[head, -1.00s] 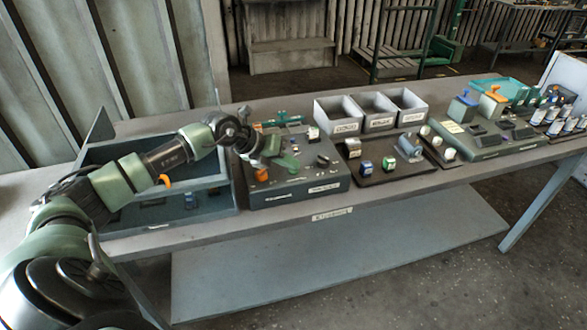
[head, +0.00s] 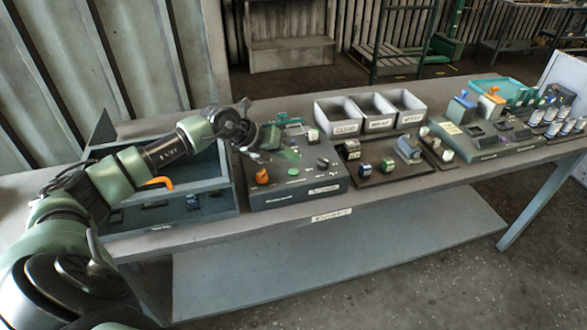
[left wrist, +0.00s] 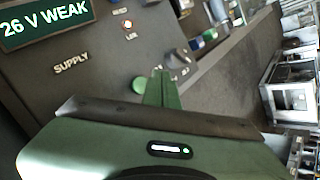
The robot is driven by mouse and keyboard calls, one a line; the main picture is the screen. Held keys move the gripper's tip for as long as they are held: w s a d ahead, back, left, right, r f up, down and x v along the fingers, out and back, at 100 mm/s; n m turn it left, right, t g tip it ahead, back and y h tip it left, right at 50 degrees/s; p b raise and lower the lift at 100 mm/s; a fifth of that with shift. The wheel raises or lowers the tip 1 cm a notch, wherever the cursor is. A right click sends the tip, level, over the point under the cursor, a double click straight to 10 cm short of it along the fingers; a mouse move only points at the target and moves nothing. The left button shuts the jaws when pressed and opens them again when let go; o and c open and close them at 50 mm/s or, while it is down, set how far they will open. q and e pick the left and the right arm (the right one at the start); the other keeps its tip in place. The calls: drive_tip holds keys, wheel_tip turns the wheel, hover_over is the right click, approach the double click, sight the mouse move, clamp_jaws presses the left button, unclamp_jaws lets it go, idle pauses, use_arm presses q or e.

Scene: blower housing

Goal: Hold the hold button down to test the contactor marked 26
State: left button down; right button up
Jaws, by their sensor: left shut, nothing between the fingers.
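The dark test unit (head: 300,193) stands on the bench, with an orange knob (head: 262,176), a round green button (head: 293,171) and a grey knob (head: 322,162) on its top. My left gripper (head: 291,154) is above the panel, its green fingers shut and empty. In the left wrist view the shut fingertips (left wrist: 161,76) appear beside the green button (left wrist: 139,86); contact cannot be told. A contactor marked 26 cannot be made out. My right gripper is not in view.
Small blocks, including a blue one (head: 365,168) and a green one (head: 387,164), sit on a dark mat right of the unit. Three grey bins (head: 346,128) stand behind. A blue-grey open box (head: 222,190) is at the left, below my arm.

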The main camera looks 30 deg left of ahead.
sight(291, 172)
use_arm(q)
drive_tip(key=shift+r+p, duration=1)
drive_tip(key=shift+r, duration=0.95)
drive_tip(key=shift+d+f, duration=0.1)
